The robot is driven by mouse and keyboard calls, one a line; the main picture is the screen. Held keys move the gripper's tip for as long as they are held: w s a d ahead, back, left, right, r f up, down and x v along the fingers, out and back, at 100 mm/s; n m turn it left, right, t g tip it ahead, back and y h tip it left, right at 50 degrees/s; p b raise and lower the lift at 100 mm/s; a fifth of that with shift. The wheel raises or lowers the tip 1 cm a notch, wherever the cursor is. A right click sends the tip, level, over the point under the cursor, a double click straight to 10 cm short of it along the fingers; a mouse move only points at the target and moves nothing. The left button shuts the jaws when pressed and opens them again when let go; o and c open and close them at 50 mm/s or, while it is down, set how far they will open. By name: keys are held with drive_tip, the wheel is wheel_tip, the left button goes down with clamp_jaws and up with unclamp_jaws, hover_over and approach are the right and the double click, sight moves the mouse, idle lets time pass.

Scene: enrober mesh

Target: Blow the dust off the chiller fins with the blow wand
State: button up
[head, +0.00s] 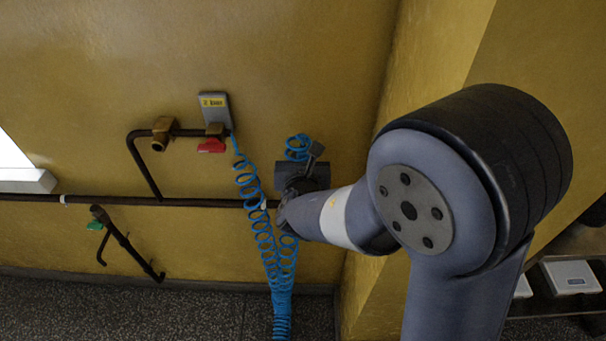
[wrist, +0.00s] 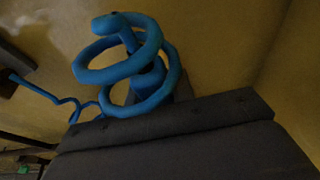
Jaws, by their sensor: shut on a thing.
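My gripper (head: 293,188) is at the dark grey block on the wall, beside the blue coiled hose (head: 262,235). It is shut on what appears to be the blow wand (head: 316,150), whose dark end sticks up above the block. The arm and block hide most of the wand. In the wrist view, blue hose coils (wrist: 125,65) loop close in front, around a blue upright part, beyond a wide dark grey bar. The hose runs from the wall pipe down to the floor and back up to the block. I see no chiller fins or dust.
A long dark pipe (head: 110,199) crosses the wall. A green-handled pipe (head: 125,243) sits below. A yellow wall corner stands close right.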

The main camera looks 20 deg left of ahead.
clamp_jaws()
drive_tip(key=shift+r, duration=0.15)
